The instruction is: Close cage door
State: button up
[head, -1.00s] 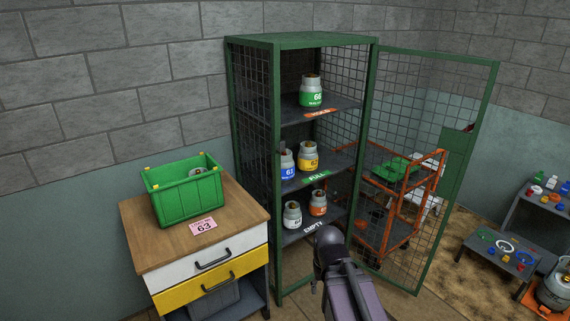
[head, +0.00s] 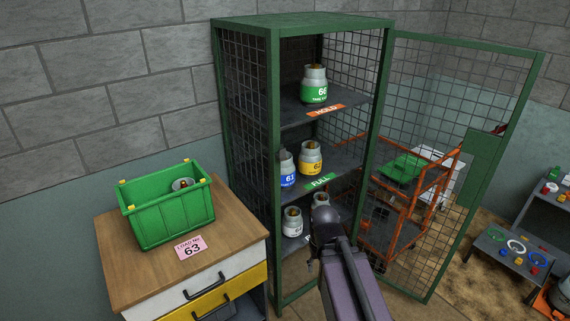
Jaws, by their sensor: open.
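The cage door (head: 482,160) is a green frame with wire mesh and a solid green plate near its free edge. It stands wide open, swung out to the right from the cage's right front post. The green cage (head: 274,150) is a tall cabinet with an open front and dark shelves. My arm rises from the bottom centre, in front of the cage's lower right part, and hides some of the bottom shelf. I cannot make out my gripper's fingers, and nothing of mine is seen touching the door.
A green-label jar (head: 314,87), a blue-label jar (head: 287,170) and a yellow-label jar (head: 310,158) stand on shelves. An orange cart (head: 408,215) shows through the door mesh. A wooden-topped cabinet (head: 130,265) with a green crate (head: 172,219) stands left. Low tables are at right.

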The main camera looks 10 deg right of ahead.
aim_at(488, 148)
jog(key=k, duration=1.3)
jog(key=z, duration=0.65)
jog(key=i, duration=1.65)
jog(key=u, duration=0.15)
